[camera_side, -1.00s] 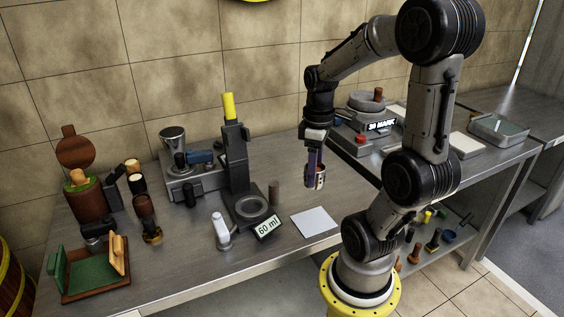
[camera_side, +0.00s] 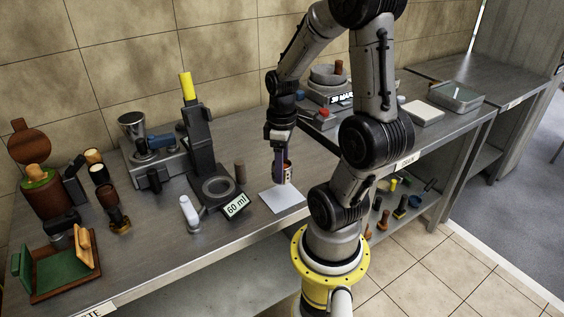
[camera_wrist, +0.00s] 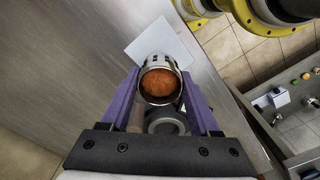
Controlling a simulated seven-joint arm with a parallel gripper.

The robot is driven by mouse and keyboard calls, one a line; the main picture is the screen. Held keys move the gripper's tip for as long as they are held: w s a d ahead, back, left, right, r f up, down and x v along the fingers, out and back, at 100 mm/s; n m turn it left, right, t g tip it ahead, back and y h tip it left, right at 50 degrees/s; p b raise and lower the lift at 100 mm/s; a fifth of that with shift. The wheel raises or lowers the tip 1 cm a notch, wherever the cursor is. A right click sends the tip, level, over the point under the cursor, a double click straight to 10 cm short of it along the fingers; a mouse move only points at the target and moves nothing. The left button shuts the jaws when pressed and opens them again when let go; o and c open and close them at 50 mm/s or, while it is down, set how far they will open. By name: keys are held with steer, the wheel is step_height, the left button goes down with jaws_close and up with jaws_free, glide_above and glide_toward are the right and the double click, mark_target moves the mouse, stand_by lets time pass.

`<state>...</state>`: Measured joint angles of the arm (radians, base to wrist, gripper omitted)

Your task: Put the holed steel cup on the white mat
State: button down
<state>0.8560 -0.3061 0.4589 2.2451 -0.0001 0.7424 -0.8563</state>
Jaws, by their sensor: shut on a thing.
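The steel cup (camera_side: 287,174) is held in my gripper (camera_side: 281,163), which is shut on it with purple fingers on either side. In the wrist view the cup (camera_wrist: 160,66) has slots in its metal wall and an orange-brown inside or content. The white mat (camera_side: 284,200) lies flat near the table's front edge. In the side view the cup is upright, just above or at the mat's back edge; I cannot tell whether it touches. In the wrist view the mat (camera_wrist: 144,45) shows beyond the cup and is partly hidden by it.
A scale-like stand with a round plate and a "60 ml" sign (camera_side: 236,205) is left of the mat, with a brown cylinder (camera_side: 240,172) beside it. A white-handled tool (camera_side: 188,212) stands further left. A grinder (camera_side: 140,140) is behind. The table's front edge is close.

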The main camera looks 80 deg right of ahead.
steer(key=shift+f, duration=2.4)
steer(key=shift+f, duration=0.55)
steer(key=shift+c, duration=0.2)
jaws_free()
steer(key=shift+r, duration=0.1)
step_height(320, 180, up, 14)
steer(key=shift+f, duration=0.15)
